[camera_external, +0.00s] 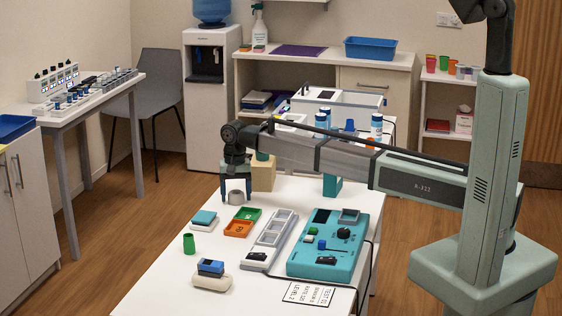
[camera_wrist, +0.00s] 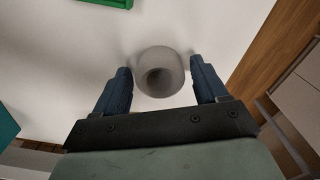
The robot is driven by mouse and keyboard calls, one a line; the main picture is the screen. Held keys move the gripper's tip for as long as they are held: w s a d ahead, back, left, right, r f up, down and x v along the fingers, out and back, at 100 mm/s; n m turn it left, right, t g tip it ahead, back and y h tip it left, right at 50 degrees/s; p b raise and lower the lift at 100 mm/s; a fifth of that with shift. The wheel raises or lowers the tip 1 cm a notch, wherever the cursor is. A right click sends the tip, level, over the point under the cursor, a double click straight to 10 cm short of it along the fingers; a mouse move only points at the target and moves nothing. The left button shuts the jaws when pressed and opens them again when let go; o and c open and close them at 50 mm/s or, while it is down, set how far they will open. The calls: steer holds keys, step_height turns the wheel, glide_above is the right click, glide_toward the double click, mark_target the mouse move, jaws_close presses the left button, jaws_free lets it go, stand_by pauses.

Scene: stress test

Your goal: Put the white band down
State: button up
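A short pale grey-white ring, apparently the white band (camera_external: 236,197), stands upright with its hole facing up on the white table at its far left part. In the wrist view the band (camera_wrist: 173,60) sits between my two blue fingers, with a narrow gap on each side. My gripper (camera_external: 237,198) points down over it and is open, fingertips near the table top. It also shows in the wrist view (camera_wrist: 161,66). The band looks apart from both fingers.
Near the band are a teal-topped block (camera_external: 204,217), a green tray (camera_external: 247,213) and an orange tray (camera_external: 238,229). A tan block (camera_external: 263,174) stands close behind my gripper. A green cup (camera_external: 189,243), a grey rack (camera_external: 271,238) and a teal tester (camera_external: 330,262) stand nearer.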

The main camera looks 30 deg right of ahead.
step_height(320, 180, up, 12)
steer(key=shift+r, duration=0.15)
stand_by(0.7)
steer(key=shift+w, duration=0.1)
